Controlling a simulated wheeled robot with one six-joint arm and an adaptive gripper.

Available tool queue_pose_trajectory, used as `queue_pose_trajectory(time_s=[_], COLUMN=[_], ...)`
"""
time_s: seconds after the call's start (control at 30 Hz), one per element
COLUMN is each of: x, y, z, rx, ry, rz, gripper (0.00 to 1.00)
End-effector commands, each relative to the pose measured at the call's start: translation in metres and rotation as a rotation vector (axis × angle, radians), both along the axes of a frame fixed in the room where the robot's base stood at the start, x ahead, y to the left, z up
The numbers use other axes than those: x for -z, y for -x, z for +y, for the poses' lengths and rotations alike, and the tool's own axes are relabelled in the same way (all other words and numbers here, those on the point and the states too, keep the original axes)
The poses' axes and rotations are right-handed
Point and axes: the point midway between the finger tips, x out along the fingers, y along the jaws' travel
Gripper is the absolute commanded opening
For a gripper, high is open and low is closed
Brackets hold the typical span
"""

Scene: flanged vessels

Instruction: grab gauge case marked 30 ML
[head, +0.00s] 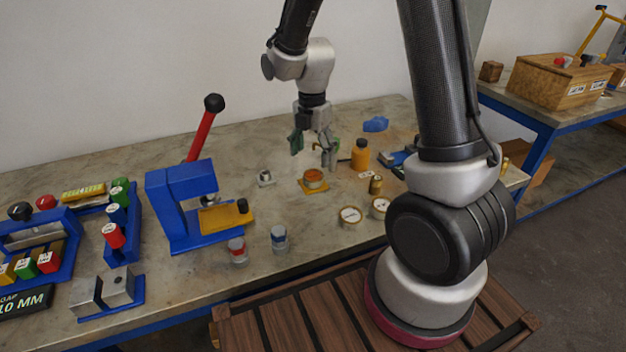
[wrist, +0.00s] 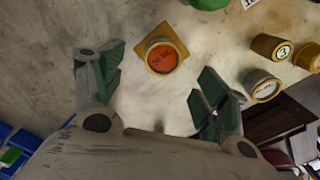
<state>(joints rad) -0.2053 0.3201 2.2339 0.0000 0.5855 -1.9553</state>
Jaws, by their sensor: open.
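A round case with an orange top and a pale metal rim (head: 314,179) stands on a small yellow square plate (head: 314,187) on the bench. In the wrist view its orange top (wrist: 162,57) carries dark lettering, too blurred to read surely. My gripper (head: 314,150) hangs above the bench just behind and above this case, pointing down. In the wrist view my gripper (wrist: 160,90) is open with green-padded fingers spread apart. The case shows between and beyond the fingertips, with nothing held.
Two white-faced gauges (head: 350,215) (head: 380,207) and a brass cylinder (head: 376,185) stand right of the case. An orange bottle (head: 360,155) stands behind. A blue press (head: 185,205) with a red lever is left. Bench between press and case is mostly clear.

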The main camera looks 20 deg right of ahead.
Motion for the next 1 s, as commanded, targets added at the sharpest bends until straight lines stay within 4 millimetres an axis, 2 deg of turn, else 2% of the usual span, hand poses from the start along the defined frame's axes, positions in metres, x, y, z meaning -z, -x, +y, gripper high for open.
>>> queue_pose_trajectory(time_s=[0.43, 0.73, 0.77, 1.0], x=[0.063, 0.07, 0.07, 0.069], y=[0.006, 0.005, 0.005, 0.005], z=[0.001, 0.001, 0.002, 0.002], rx=[0.004, 0.004, 0.004, 0.004], ry=[0.001, 0.0, 0.0, 0.0], rz=[0.005, 0.002, 0.002, 0.002], gripper=[0.74, 0.74, 0.72, 0.29])
